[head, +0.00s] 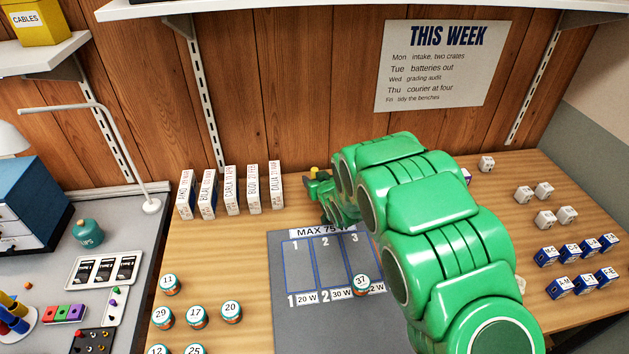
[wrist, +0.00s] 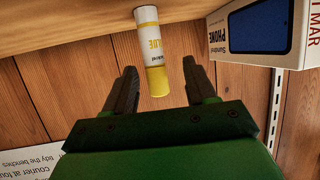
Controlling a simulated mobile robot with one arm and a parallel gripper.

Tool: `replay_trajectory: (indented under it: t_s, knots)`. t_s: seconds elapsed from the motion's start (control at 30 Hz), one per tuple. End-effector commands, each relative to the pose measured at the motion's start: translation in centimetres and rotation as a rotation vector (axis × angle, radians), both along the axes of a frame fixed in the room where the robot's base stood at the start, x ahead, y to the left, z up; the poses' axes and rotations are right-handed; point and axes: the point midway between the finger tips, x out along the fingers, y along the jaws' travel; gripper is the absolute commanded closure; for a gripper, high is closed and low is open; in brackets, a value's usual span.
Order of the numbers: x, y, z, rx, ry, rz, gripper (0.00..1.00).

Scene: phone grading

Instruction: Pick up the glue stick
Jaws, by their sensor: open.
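The glue stick (wrist: 151,50) is a white and yellow cylinder with a yellow cap. In the wrist view, which looks upside down, it stands upright on the wooden table. My gripper (wrist: 160,72) is open, one finger on each side of the cap, with a gap visible on both sides. In the head view a small yellow bit of the glue stick (head: 314,170) shows beside my gripper (head: 318,186), at the back of the table. The rest of it is hidden there by my green gripper and arm.
A row of upright phone boxes (head: 229,189) stands left of my gripper; one box (wrist: 262,32) is close by in the wrist view. A grey mat (head: 262,300) with numbered slots lies in front. Numbered jars (head: 197,317) stand at front left, small boxes (head: 545,217) at right.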

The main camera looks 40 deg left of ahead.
Motion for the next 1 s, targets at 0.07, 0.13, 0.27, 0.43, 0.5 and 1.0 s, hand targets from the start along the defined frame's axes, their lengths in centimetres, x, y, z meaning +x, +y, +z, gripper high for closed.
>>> replay_trajectory:
  t_s: [0.07,0.13,0.27,0.43,0.5,1.0]
  knots:
    - [0.4,0.4,-0.2,0.002,0.0,0.0,0.44]
    - [0.9,0.8,-0.3,0.004,-0.002,0.0,0.44]
    - [1.7,1.6,-0.8,0.004,-0.002,0.0,0.44]
    - [2.5,2.8,-1.6,0.001,-0.001,0.0,0.44]
    - [2.7,3.1,-1.8,0.0,0.0,0.0,0.44]
    - [2.9,3.2,-1.7,0.001,-0.001,0.0,0.78]
